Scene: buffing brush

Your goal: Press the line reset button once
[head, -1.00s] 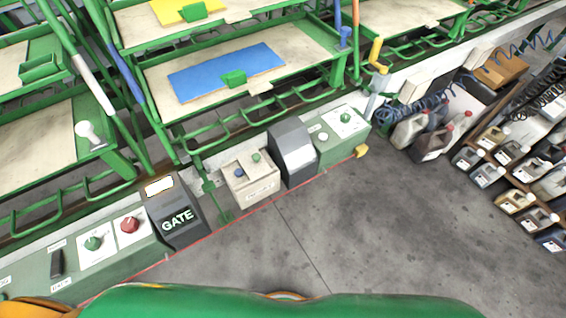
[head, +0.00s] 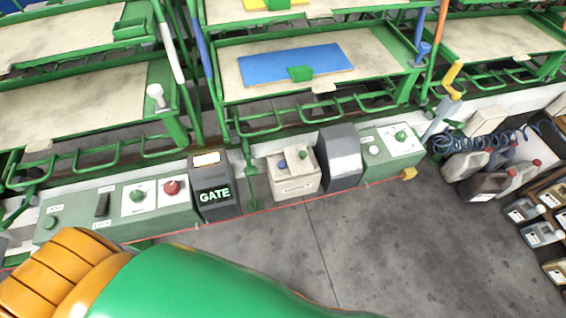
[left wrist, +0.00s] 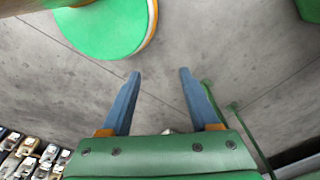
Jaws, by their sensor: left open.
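A row of control boxes stands along the green racks in the head view; I cannot read which button is line reset. The left green panel (head: 120,222) carries a red knob (head: 171,187), a green knob (head: 137,195), a dark switch (head: 102,205) and a green button (head: 50,222). A beige box (head: 296,187) has a blue button (head: 282,165) and a green button (head: 302,154). The right green panel (head: 385,162) has a green knob (head: 401,136) and a pale button (head: 374,150). My left gripper (left wrist: 160,73) is open and empty above bare floor, apart from the controls.
A dark GATE box (head: 214,205) and a grey hooded box (head: 341,165) stand between the panels. Green racks (head: 330,95) with trays rise behind. Jugs (head: 490,180) stand at right. The concrete floor (head: 400,250) in front is clear.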

